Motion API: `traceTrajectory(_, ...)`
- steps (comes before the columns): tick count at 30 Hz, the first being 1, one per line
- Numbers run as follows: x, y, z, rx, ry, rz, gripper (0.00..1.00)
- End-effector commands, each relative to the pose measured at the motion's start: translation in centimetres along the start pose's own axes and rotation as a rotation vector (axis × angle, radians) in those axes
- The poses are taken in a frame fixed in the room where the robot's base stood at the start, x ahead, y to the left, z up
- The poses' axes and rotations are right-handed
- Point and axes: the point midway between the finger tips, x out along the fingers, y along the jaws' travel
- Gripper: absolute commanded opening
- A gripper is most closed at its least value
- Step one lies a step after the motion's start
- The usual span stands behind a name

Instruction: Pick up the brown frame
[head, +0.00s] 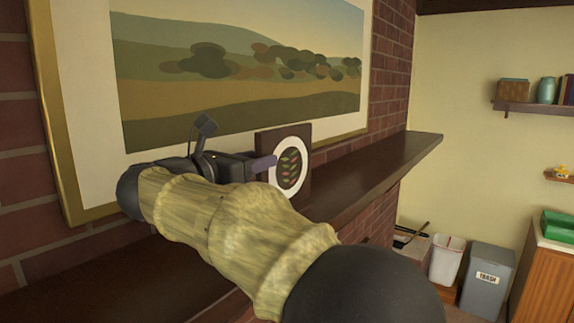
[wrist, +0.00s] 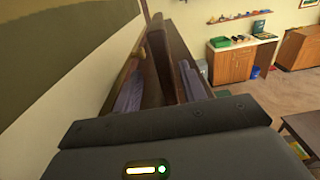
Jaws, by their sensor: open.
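The brown frame (head: 265,137) stands upright on the dark mantel shelf (head: 385,158). It is square, with a white ring around a dark centre with small coloured leaf-like shapes. My gripper (head: 262,163) is at the frame's left side in the head view, and one purple finger overlaps its edge. In the wrist view the frame (wrist: 157,58) shows nearly edge-on. The open fingers of my gripper (wrist: 160,85) are on either side of it, the left one near the wall side. Whether either finger touches the frame cannot be told. My arm hides part of the shelf.
A large landscape painting (head: 235,117) in a gold frame is on the brick wall close behind my gripper. The shelf is clear to the right of the brown frame.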

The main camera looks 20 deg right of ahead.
Motion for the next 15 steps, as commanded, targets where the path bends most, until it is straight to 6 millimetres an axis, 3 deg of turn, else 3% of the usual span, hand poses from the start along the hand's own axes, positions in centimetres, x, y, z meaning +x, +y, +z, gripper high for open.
traceTrajectory(15, 1.06, -0.13, 0.25, -0.001, 0.0, 0.0, 0.42)
